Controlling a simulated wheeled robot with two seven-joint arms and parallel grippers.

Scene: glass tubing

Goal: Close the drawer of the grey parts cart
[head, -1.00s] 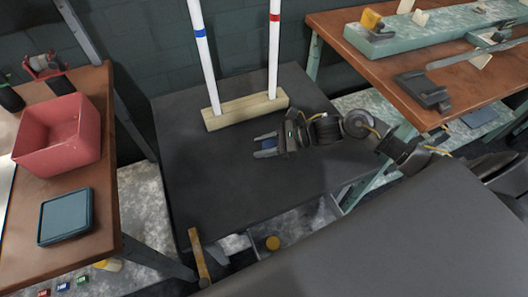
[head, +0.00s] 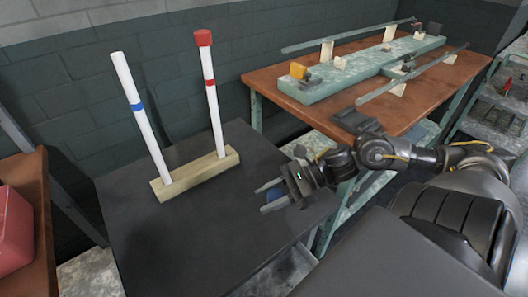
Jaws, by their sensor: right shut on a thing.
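I cannot tell whether this dark-topped unit is the grey parts cart. No drawer front or handle shows clearly. A pale surface (head: 288,272) shows below the tabletop's front edge, but I cannot tell whether it is an open drawer or a shelf. My left gripper is out of view.
On the dark top, a wooden stand (head: 197,172) holds a blue-banded white tube (head: 142,120) and a red-banded one with a red cap (head: 203,38). A brown bench (head: 300,110) with a green fixture stands behind right. Metal shelving (head: 507,95) is far right. A red bin (head: 14,228) is at left.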

